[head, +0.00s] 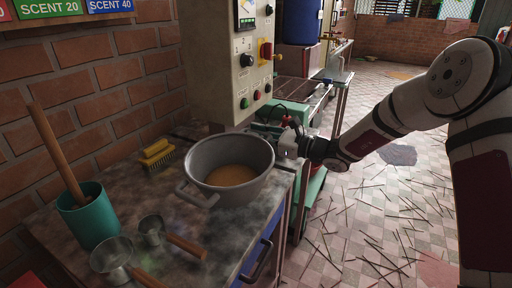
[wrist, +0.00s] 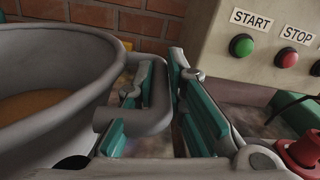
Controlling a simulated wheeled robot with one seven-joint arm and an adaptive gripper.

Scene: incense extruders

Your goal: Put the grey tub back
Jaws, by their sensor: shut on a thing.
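The grey tub (head: 262,158) is round with side handles and has orange-brown powder inside. It stands upright on the stained worktop (head: 180,250), near its right edge. My gripper (head: 287,145) is at the tub's right side. In the wrist view my gripper (wrist: 166,100) has one teal finger inside the loop of the tub's handle and the other outside it, shut on the handle bar. The tub's wall (wrist: 85,90) fills the left of that view. The underside of the tub is hidden.
A teal cup (head: 92,220) with a wooden stick and two metal scoops (head: 112,257) stand left and in front of the tub. A yellow brush (head: 157,153) lies behind it by the brick wall. A control box (head: 225,60) with buttons rises behind the tub.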

